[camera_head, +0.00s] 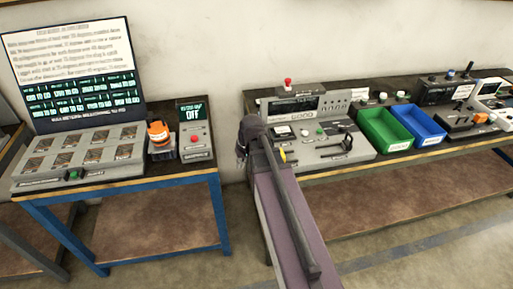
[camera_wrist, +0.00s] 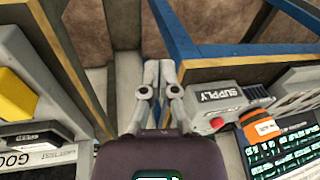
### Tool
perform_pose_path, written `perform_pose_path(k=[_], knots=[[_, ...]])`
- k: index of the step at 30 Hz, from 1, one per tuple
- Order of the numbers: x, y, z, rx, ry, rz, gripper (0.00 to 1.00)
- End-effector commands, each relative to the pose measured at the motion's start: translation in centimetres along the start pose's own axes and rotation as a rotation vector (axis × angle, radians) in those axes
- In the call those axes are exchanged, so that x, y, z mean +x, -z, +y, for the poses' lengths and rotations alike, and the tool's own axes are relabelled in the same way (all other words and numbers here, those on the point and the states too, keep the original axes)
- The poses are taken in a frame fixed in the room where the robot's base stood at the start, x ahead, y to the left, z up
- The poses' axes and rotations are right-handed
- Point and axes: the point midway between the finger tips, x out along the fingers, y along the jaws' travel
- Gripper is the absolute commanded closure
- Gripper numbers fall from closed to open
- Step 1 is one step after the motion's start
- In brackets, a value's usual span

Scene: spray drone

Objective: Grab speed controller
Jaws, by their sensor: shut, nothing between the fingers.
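No part can be surely read as the speed controller. A grey tray (camera_head: 78,152) on the left bench holds several small dark boards with labels too small to read. An orange part (camera_head: 158,132) sits right of the tray; its orange top also shows in the wrist view (camera_wrist: 259,125). In the wrist view, my gripper (camera_wrist: 160,66) is shut and empty, pointing down over the gap between the two benches. In the head view my own arm largely hides it.
A supply box (camera_head: 195,140) with a red button and an OFF display stands right of the orange part. A screen (camera_head: 72,70) stands behind the tray. The right bench holds a grey console (camera_head: 310,125), a green bin (camera_head: 385,130) and a blue bin (camera_head: 418,124).

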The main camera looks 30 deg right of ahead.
Motion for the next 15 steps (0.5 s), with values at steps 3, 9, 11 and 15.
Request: perform_pose_path(k=[3,9,11,15], knots=[[0.5,-3.0,-2.9,-0.034,-0.054,-0.047,1.0],[1.0,-6.7,-6.0,-0.071,-0.14,-0.104,1.0],[1.0,-7.5,-6.6,-0.079,-0.161,-0.114,1.0],[1.1,-8.7,-7.4,-0.091,-0.193,-0.129,1.0]])
